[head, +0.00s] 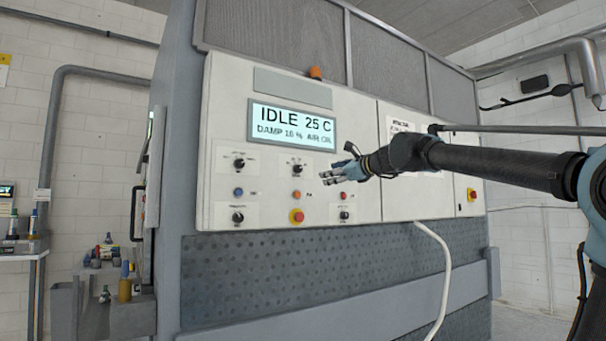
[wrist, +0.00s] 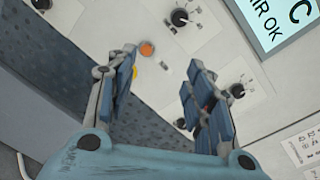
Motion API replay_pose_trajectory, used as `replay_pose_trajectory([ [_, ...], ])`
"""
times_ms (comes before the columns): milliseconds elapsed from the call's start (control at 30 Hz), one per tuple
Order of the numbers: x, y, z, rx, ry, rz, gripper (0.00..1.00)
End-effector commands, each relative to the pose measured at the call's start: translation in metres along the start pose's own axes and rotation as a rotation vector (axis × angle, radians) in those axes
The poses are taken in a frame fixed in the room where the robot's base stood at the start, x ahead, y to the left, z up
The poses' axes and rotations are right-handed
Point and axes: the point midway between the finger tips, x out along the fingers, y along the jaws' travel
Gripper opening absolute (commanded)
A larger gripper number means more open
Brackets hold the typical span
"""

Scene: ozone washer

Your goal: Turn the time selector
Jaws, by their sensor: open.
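The white control panel (head: 265,205) carries several black rotary knobs; their labels are too small to read, so I cannot tell which is the time selector. In the head view, an upper middle knob (head: 297,168) and a lower right knob (head: 344,215) sit near my gripper (head: 334,172). In the wrist view, the upper middle knob (wrist: 180,17) is beyond the fingers, and an upper right knob (wrist: 237,90) lies beside the right finger; my arm hides it in the head view. My gripper (wrist: 162,62) is open and empty in front of the panel, apart from the knobs.
A lit display (head: 291,124) reading IDLE 25 C is above the knobs. A red stop button (head: 297,216) with a yellow base and small buttons sit among them. A white hose (head: 443,270) hangs below the panel. Bottles stand at left.

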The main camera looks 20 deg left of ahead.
Motion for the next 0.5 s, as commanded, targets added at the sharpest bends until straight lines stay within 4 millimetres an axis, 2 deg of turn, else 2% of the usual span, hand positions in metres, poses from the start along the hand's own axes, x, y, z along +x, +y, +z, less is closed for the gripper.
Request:
replay_pose_trajectory([
  [33, 0.008, -0.007, 0.013, 0.066, -0.012, -0.016, 0.48],
  [167, 0.018, -0.019, 0.030, 0.179, -0.027, -0.047, 0.48],
  [367, 0.032, -0.023, 0.034, 0.210, -0.031, -0.055, 0.48],
  [500, 0.051, -0.023, 0.035, 0.208, -0.031, -0.054, 0.48],
])
